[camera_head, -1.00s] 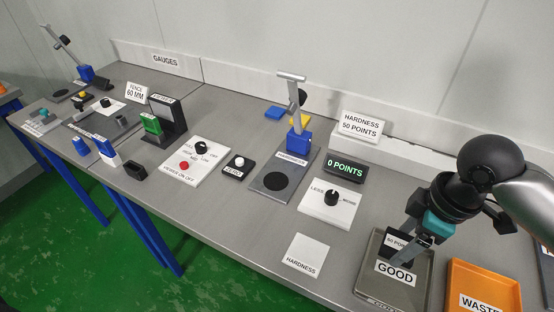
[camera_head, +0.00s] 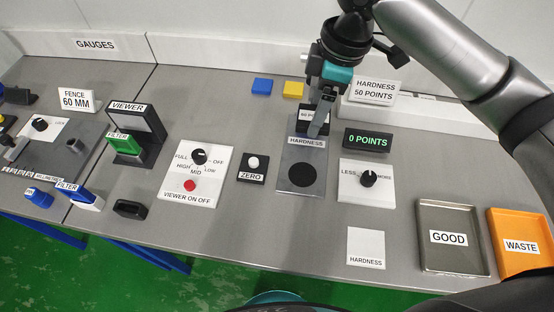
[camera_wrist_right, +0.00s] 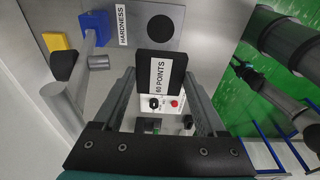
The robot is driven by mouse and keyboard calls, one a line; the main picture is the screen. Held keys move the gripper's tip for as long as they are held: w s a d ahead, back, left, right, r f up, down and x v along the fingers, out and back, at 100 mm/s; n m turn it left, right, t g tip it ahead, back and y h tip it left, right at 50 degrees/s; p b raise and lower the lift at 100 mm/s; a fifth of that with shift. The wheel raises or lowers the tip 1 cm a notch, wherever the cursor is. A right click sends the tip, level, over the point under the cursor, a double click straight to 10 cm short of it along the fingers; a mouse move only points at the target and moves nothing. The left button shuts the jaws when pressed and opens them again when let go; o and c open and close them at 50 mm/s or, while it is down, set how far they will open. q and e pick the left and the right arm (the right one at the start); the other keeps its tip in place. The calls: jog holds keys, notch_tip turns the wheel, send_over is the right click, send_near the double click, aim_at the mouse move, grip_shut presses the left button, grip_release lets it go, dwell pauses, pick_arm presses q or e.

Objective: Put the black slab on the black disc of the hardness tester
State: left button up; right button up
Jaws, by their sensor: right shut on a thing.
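My right gripper (camera_head: 317,122) is shut on the black slab (camera_head: 307,113) with a white points label, holding it upright at the rear of the hardness tester (camera_head: 287,183). In the right wrist view, the slab (camera_wrist_right: 158,68) sits between the fingers and its label reads 60 POINTS. The black disc (camera_head: 303,175) of the tester is bare, in front of the slab in the head view; it also shows in the right wrist view (camera_wrist_right: 162,35), beyond the slab. The tester's column is mostly hidden by my gripper in the head view.
The 0 POINTS display (camera_head: 367,140) and the LESS/MORE knob panel (camera_head: 367,180) stand right of the tester. The ZERO button (camera_head: 252,167) is left. The GOOD tray (camera_head: 448,265) and WASTE tray (camera_head: 520,268) are empty at the right. The bench front is mostly clear.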

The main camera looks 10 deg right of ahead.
jog(key=shift+w+a+f, duration=0.15)
jog(key=shift+a+f, duration=0.05)
jog(key=b, duration=0.3)
send_over(302, 174)
jog(key=f, duration=1.4)
jog(key=shift+d+f, duration=0.2)
jog(key=shift+f, duration=0.15)
jog(key=shift+f+b, duration=0.35)
jog(key=shift+f, duration=2)
jog(key=shift+f, duration=0.2)
jog(key=o, duration=1.3)
jog(key=shift+r, duration=0.1)
jog(key=r, duration=0.4)
jog(key=d+r+p, duration=0.1)
jog(key=r, duration=0.3)
jog(key=r+p, duration=0.1)
jog(key=r, duration=0.3)
jog(key=shift+s+d, duration=0.3)
jog(key=shift+d, duration=0.1)
